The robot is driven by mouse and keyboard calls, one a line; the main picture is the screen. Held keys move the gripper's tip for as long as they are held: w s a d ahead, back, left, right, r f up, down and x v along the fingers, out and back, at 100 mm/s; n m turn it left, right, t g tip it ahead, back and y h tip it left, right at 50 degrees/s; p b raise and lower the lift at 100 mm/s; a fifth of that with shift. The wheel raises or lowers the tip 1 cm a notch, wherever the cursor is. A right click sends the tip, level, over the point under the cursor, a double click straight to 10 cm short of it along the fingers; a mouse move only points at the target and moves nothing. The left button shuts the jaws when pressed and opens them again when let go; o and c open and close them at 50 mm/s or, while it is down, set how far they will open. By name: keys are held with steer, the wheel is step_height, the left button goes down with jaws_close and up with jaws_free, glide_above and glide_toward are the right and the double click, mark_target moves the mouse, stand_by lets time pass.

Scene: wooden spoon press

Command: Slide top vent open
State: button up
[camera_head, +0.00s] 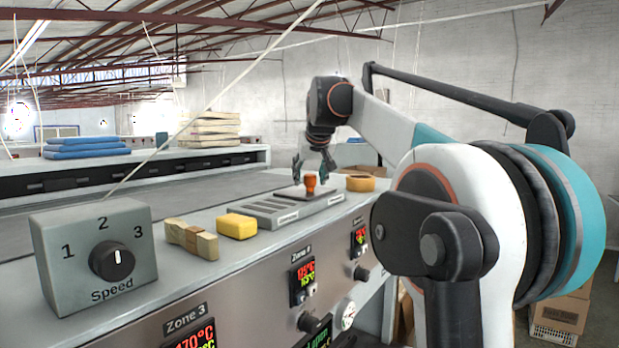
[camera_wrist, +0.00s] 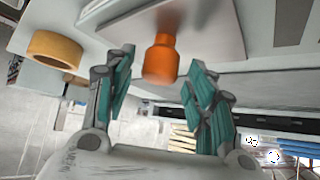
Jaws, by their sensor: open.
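The top vent (camera_head: 272,215) is a grey slotted panel on the machine's top ledge; several slots show uncovered at its left. A flat sliding plate (camera_head: 290,192) lies at its right part, and the plate also shows in the wrist view (camera_wrist: 210,22). An orange knob (camera_head: 310,184) stands up from the plate; it is large in the wrist view (camera_wrist: 161,60). My gripper (camera_head: 312,169) is just above the knob. In the wrist view, its teal-padded fingers (camera_wrist: 160,80) are apart, one on each side of the knob, with visible gaps.
A tape roll (camera_head: 361,183) lies right of the vent. A yellow sponge (camera_head: 237,226), a wooden block (camera_head: 191,238) and a speed-dial box (camera_head: 95,255) stand to its left. A conveyor belt (camera_head: 150,193) runs behind the ledge.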

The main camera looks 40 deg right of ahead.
steer(key=v, duration=1)
steer(key=shift+s+a+r, duration=0.15)
steer(key=shift+s+r, duration=0.15)
